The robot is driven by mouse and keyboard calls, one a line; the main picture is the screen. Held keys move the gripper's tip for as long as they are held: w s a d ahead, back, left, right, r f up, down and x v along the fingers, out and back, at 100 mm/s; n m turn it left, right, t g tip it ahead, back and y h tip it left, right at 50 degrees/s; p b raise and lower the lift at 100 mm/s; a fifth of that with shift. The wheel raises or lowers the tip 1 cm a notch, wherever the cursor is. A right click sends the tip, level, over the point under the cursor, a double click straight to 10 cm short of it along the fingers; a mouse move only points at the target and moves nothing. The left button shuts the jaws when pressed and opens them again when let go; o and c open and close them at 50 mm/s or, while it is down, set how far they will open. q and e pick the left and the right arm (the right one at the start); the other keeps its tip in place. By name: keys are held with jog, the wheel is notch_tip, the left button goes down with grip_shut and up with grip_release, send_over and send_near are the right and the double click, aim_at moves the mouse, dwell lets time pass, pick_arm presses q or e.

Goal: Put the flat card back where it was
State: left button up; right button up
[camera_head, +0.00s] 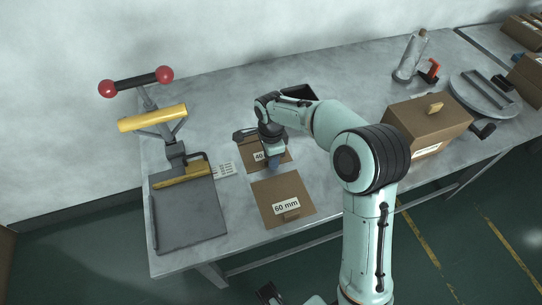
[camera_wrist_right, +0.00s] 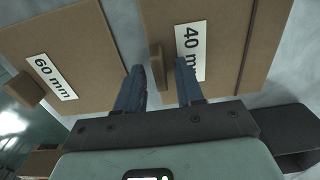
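Two flat brown cards with labels and small tab handles lie on the grey table. The "60 mm" card (camera_head: 270,191) is nearer the front edge; it also shows in the right wrist view (camera_wrist_right: 85,40). The "40 mm" card (camera_head: 281,158) lies just behind it, partly hidden by my right gripper (camera_head: 273,166). In the right wrist view this card (camera_wrist_right: 225,25) lies under the fingers. My right gripper (camera_wrist_right: 160,88) points down with its fingers apart, one on each side of the 40 mm card's tab (camera_wrist_right: 157,66). Gaps show beside the tab.
A press with a yellow bar (camera_head: 152,118) and dark plate (camera_head: 189,216) stands at left, a small printed sheet (camera_head: 224,170) beside it. A brown box (camera_head: 428,123) and a clear cylinder (camera_head: 411,56) stand at right.

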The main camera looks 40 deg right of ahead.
jog(key=shift+r, duration=0.1)
notch_tip(320, 180, up, 12)
jog(key=p, duration=0.2)
dwell(0.7)
